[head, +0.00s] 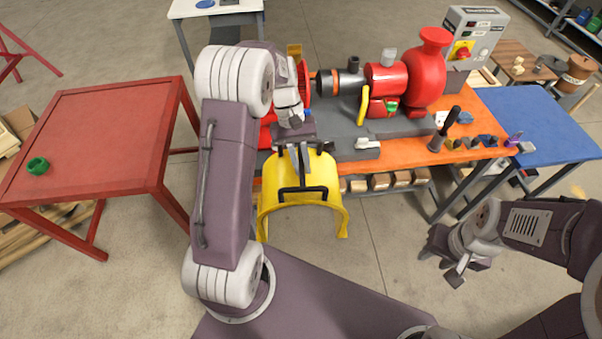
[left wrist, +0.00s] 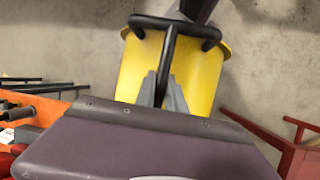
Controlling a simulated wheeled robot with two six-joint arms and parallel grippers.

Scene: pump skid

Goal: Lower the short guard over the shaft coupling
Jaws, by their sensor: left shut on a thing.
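The short guard is a yellow arched cover (head: 322,175) with black handles. It hangs in front of the orange bench, over the floor, and also shows in the left wrist view (left wrist: 200,75). My left gripper (head: 303,165) is shut on its black handle bar; the grey fingers (left wrist: 161,92) show on either side of the bar. The shaft line on the skid, with an orange ring (head: 313,75) beside a dark cylinder (head: 327,82), lies behind my left gripper. My left arm hides part of this area. My right gripper (head: 455,270) is at the lower right, apart from the bench; its jaw opening is unclear.
A red pump (head: 425,80) and a grey control box (head: 475,35) stand on the orange bench (head: 465,155). Small parts line its right front. A red table (head: 100,130) with a green ring (head: 37,166) is left. A blue table (head: 545,125) is right.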

